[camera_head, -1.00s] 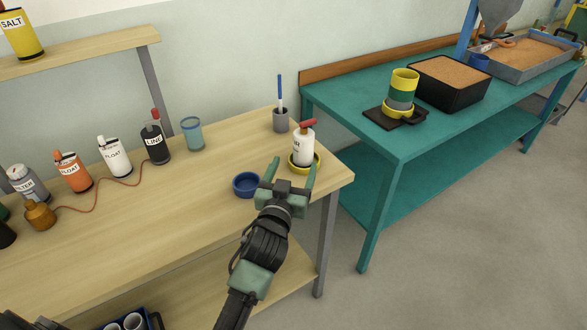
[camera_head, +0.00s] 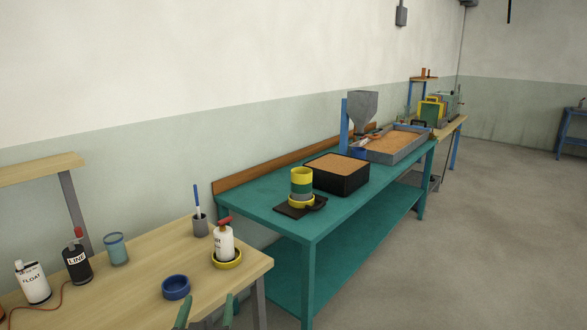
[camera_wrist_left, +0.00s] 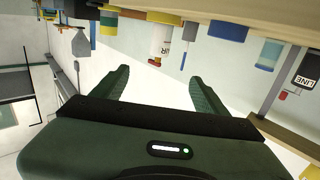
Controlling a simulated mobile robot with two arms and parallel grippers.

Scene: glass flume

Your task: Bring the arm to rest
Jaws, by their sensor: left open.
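My left gripper (camera_head: 206,312) shows at the bottom edge of the head view, only its two green fingertips in sight. The fingers are apart with nothing between them. In the left wrist view my left gripper (camera_wrist_left: 158,85) is also open and empty, and the bench appears upside down. The fingertips are in front of the wooden bench (camera_head: 140,300), close to its front edge in the picture. A white bottle with a red cap (camera_head: 223,243) stands in a yellow dish (camera_head: 228,263) beyond them. My right gripper is out of view.
A blue bowl (camera_head: 176,288), a grey pen cup (camera_head: 200,227), a bluish glass (camera_head: 117,249) and labelled bottles stand on the wooden bench. A teal table (camera_head: 262,208) with a black box (camera_head: 338,180) and a sand tray (camera_head: 400,152) lies beyond. The floor at right is clear.

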